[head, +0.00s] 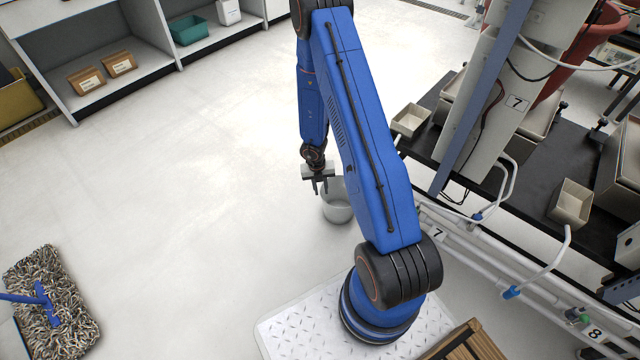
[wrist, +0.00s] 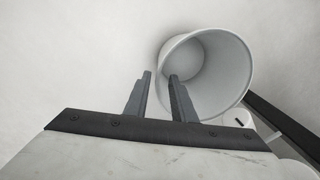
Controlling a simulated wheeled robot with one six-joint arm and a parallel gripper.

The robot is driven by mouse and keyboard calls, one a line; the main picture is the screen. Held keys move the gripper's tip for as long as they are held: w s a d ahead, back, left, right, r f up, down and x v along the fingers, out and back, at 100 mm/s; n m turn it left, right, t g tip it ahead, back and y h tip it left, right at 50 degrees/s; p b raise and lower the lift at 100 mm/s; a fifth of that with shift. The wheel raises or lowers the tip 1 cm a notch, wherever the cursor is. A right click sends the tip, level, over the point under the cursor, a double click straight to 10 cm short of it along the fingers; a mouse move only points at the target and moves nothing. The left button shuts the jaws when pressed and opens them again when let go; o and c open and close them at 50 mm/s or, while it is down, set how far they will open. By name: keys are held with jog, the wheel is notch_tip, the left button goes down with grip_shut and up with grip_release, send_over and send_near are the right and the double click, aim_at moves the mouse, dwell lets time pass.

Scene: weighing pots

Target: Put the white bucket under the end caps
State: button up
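The white bucket (head: 337,211) stands upright on the pale floor just in front of my base, partly hidden behind my arm. My gripper (head: 320,190) points down at the bucket's left rim. In the wrist view the bucket (wrist: 228,62) is at the upper right, its mouth open and its visible inside empty. My gripper (wrist: 160,78) is open there, with a gap between the fingers. The right finger overlaps the mouth and the left one lies outside the rim; contact cannot be told. Blue pieces (head: 511,292) sit on ends of white pipes at right; whether these are the end caps is unclear.
A black bench (head: 550,165) with beige bins (head: 570,203) and white pipes along its front edge fills the right side. A mop (head: 50,300) lies at lower left. Shelves (head: 150,45) with boxes stand at the back left.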

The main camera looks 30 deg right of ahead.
jog(key=w+a+r+n+t, duration=0.2)
jog(key=w+r+n, duration=0.1)
jog(key=r, duration=0.5)
jog(key=w+a+r+n+t+y, duration=0.15)
jog(key=w+r+n, duration=0.25)
jog(key=r, duration=0.5)
jog(key=w+a+r+n+t, duration=0.2)
jog(key=w+a+r+n, duration=0.1)
jog(key=r, duration=0.5)
jog(key=s+a+r+n+t+y, duration=0.15)
jog(key=a+r+n, duration=0.3)
jog(key=r, duration=0.45)
jog(key=s+a+r+n+y, duration=0.2)
jog(key=s+a+r+n, duration=0.15)
jog(key=r+n, duration=0.4)
jog(key=s+a+r+n+g, duration=0.1)
jog(key=s+a+r+n, duration=0.2)
jog(key=s+r+n, duration=0.4)
jog(key=s+a+r+n, duration=0.25)
jog(key=s+r, duration=0.35)
jog(key=s, duration=0.3)
jog(key=s+d+r+n+h, duration=0.1)
jog(key=s+d+n, duration=0.3)
jog(key=s, duration=0.5)
jog(key=s+d+r+n+h, duration=0.1)
jog(key=s+d+n+h, duration=0.2)
jog(key=s, duration=0.6)
jog(key=shift+s+d+n+g, duration=0.4)
jog(key=shift+d+n, duration=0.2)
jog(key=shift+n, duration=0.65)
